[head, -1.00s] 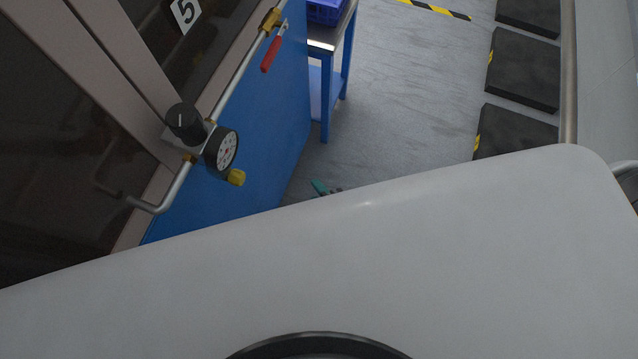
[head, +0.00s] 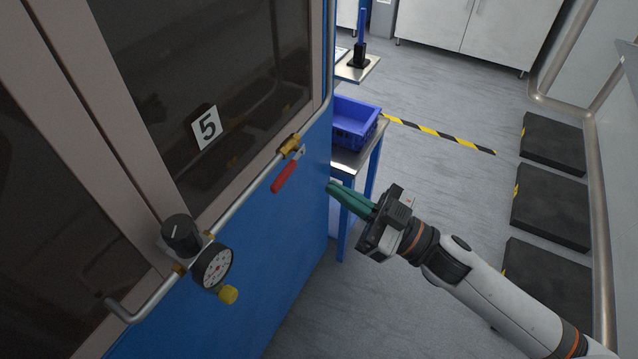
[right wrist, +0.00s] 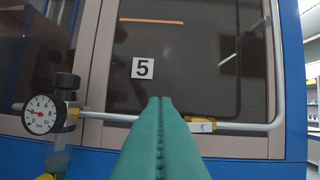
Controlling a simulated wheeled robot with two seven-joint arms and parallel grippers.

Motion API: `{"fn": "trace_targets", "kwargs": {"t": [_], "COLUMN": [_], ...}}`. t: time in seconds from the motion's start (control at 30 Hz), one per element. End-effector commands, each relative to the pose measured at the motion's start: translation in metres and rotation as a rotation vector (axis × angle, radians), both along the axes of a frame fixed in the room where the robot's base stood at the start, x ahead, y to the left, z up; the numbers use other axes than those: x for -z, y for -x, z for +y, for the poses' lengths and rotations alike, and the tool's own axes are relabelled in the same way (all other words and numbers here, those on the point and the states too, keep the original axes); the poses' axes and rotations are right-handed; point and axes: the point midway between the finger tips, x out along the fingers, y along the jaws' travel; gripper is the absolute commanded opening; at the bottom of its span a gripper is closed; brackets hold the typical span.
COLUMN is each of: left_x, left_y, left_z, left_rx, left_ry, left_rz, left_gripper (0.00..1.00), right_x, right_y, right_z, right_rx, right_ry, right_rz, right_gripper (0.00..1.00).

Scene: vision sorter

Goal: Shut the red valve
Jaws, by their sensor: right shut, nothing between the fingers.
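The red valve's lever (head: 285,176) is on a brass valve body (head: 291,145) in the metal pipe along the blue machine's front. In the head view the lever slants down to the left, close to the pipe's line; its exact angle to the pipe is hard to tell. My right gripper (head: 331,187) has green fingers, shut and empty, pointing left toward the machine, to the right of the lever and apart from it. In the right wrist view the brass body (right wrist: 203,124) shows right of the shut fingers (right wrist: 160,101); the red lever is not visible there. My left gripper is out of view.
A dial gauge (head: 213,264) with a black knob (head: 181,235) and a yellow cap (head: 228,294) sits lower on the pipe. A blue crate (head: 354,122) stands on a blue-framed table behind my gripper. Black platforms (head: 550,200) line the right; grey floor between is clear.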

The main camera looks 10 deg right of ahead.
Motion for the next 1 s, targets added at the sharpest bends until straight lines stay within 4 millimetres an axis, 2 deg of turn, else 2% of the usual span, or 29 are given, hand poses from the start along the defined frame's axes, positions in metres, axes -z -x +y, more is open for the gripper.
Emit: {"fn": "trace_targets", "kwargs": {"t": [0.17,0.5,0.6,0.7,1.0], "left_x": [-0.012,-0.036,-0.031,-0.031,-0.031], "left_y": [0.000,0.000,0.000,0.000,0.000], "left_z": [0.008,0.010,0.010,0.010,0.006], "left_rx": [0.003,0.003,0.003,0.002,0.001], "left_ry": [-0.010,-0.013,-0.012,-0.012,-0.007], "left_rz": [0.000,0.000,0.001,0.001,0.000], "left_gripper": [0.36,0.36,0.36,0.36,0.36], "right_x": [-0.013,-0.036,-0.012,-0.001,0.010], "right_y": [-0.014,-0.053,-0.053,-0.054,-0.054], "right_z": [0.020,0.077,0.074,0.074,0.073], "right_rx": [0.001,0.002,0.006,0.005,0.005], "right_ry": [-0.003,0.000,0.001,0.001,0.002], "right_rz": [-0.002,0.000,0.007,0.005,0.001], "right_gripper": [0.00,0.00,0.00,0.00,0.00]}}
